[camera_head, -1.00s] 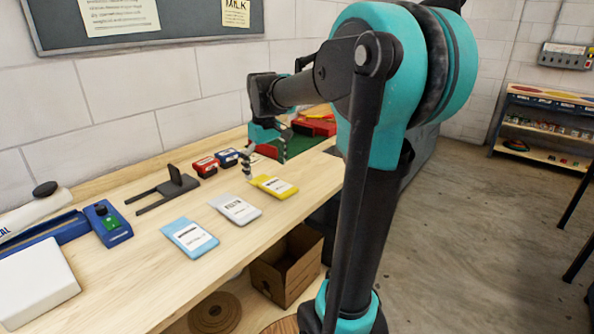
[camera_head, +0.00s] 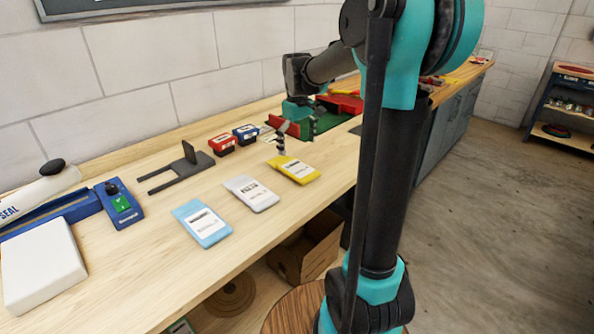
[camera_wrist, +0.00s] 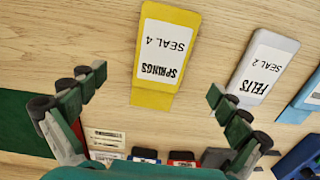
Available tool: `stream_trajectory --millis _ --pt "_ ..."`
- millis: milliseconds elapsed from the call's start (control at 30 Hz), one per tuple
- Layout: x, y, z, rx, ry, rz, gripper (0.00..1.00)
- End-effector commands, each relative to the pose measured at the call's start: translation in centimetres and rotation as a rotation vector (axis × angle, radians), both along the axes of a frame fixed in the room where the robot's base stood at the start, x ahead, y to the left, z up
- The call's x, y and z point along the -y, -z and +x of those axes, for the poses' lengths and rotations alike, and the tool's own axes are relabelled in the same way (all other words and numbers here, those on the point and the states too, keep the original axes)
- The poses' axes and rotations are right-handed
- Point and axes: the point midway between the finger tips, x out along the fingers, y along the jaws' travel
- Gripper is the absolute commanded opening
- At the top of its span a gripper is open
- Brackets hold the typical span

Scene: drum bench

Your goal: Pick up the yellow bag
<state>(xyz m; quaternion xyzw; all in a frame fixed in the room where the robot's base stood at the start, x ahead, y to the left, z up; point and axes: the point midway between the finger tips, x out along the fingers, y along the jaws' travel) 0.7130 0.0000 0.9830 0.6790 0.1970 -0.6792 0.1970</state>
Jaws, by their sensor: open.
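The yellow bag (camera_head: 294,169) lies flat on the wooden bench, the rightmost of three bags in the head view. In the wrist view the yellow bag (camera_wrist: 162,55) shows a white label reading "SPRINGS SEAL 4". My gripper (camera_head: 298,138) is just behind the bag in the head view, above the bench, with one finger near the bag's back end. In the wrist view my gripper (camera_wrist: 155,92) has its fingers spread wide, with the bag between and beyond them. It holds nothing, and I see no contact with the bag.
A grey-white "FELTS" bag (camera_head: 252,193) and a blue bag (camera_head: 202,223) lie left of the yellow one. A red box (camera_head: 222,144), a blue box (camera_head: 245,133) and a dark forked stand (camera_head: 182,168) are behind. Bare wood surrounds the bags.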

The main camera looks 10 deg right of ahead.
Motion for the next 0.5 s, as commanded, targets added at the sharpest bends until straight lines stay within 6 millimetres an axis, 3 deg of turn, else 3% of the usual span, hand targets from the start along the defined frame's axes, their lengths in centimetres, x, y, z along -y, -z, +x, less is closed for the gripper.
stream_trajectory --millis 333,500 --pt "-0.1 2.8 0.0 0.000 0.000 0.000 1.00" --pt "-0.2 5.3 -0.1 0.000 0.000 0.000 1.00"
